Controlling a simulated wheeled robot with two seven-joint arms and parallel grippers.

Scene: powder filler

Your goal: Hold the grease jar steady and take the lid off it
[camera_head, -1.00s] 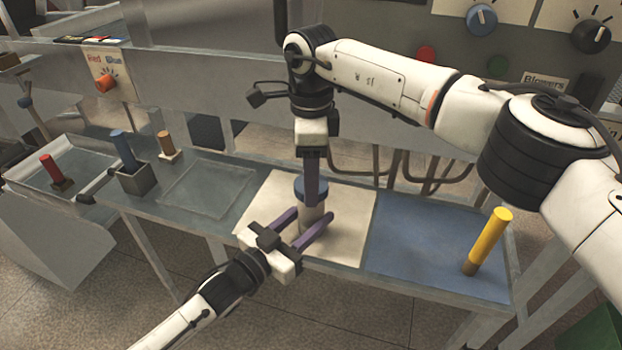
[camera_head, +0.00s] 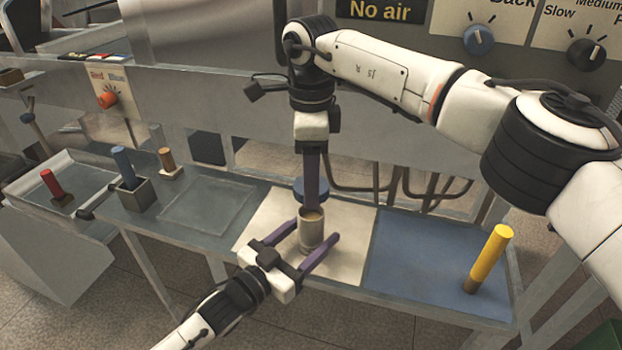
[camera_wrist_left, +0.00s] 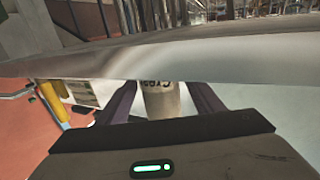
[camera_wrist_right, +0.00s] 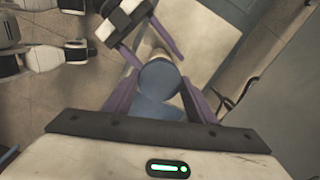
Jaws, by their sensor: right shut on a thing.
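The grease jar (camera_head: 310,237) stands upright on the pale mat, with its mouth open and tan contents showing. It also shows in the left wrist view (camera_wrist_left: 160,101), with part of its lettering. The blue round lid (camera_head: 324,190) is above the jar and apart from it. My right gripper (camera_head: 311,187) points down and is shut on the lid, which also shows in the right wrist view (camera_wrist_right: 160,80). My left gripper (camera_head: 318,229) has one finger on each side of the jar. Small gaps show beside the jar, so it looks open.
The pale mat (camera_head: 262,225) lies between a clear square plate (camera_head: 205,206) and a blue mat (camera_head: 420,255). A yellow cylinder (camera_head: 489,255) stands on the blue mat at the right. Blue (camera_head: 124,165), brown (camera_head: 167,160) and red (camera_head: 52,183) cylinders stand at the left.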

